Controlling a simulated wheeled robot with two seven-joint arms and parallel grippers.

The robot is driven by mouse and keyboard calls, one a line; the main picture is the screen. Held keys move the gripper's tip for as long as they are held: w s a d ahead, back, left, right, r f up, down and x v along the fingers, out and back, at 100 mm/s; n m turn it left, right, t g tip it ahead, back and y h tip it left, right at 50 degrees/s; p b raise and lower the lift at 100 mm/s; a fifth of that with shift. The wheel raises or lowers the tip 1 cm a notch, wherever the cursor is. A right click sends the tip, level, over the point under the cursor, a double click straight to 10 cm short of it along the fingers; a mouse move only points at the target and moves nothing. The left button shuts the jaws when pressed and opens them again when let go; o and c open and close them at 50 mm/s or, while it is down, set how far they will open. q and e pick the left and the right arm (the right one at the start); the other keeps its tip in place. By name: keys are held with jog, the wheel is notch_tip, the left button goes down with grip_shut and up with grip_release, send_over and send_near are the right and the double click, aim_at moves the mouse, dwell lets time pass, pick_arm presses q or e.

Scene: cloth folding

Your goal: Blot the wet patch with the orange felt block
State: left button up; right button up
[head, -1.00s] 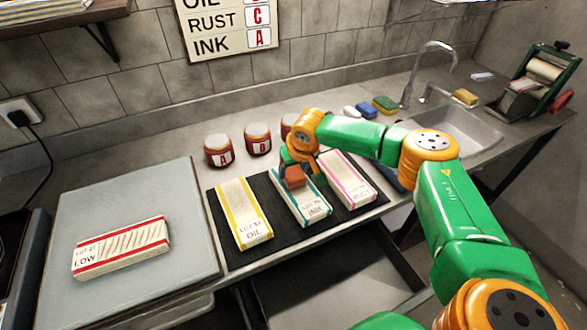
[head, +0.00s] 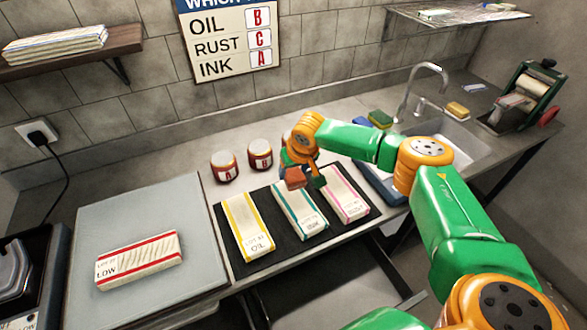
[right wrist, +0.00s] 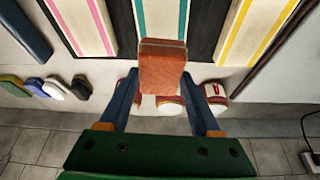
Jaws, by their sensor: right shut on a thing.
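The orange felt block (head: 295,178) is in my right gripper (head: 305,174), above the far end of the teal-striped INK cloth (head: 303,215). In the right wrist view the block (right wrist: 162,66) sits between the two blue fingertips of my right gripper (right wrist: 162,80), in front of the teal-striped cloth (right wrist: 160,14). A gap between block and cloth cannot be judged. The yellow-striped OIL cloth (head: 247,225) and the pink-striped RUST cloth (head: 344,195) lie on either side. I cannot make out a wet patch on any cloth. My left gripper is out of view.
The cloths lie on a dark mat (head: 277,247). Jars A (head: 224,168) and B (head: 260,156) stand behind; a third is mostly hidden by my arm. A red-striped LOW cloth (head: 139,262) lies on the grey board (head: 92,225). The sink (head: 458,140) is at right.

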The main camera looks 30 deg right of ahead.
dwell(0.5)
jog(key=shift+f+b, duration=1.8)
jog(key=shift+f, duration=1.1)
jog(key=shift+f+b, duration=0.35)
jog(key=shift+f, duration=0.2)
notch_tip(320, 180, up, 5)
jog(key=p, duration=0.6)
jog(key=shift+r, duration=1)
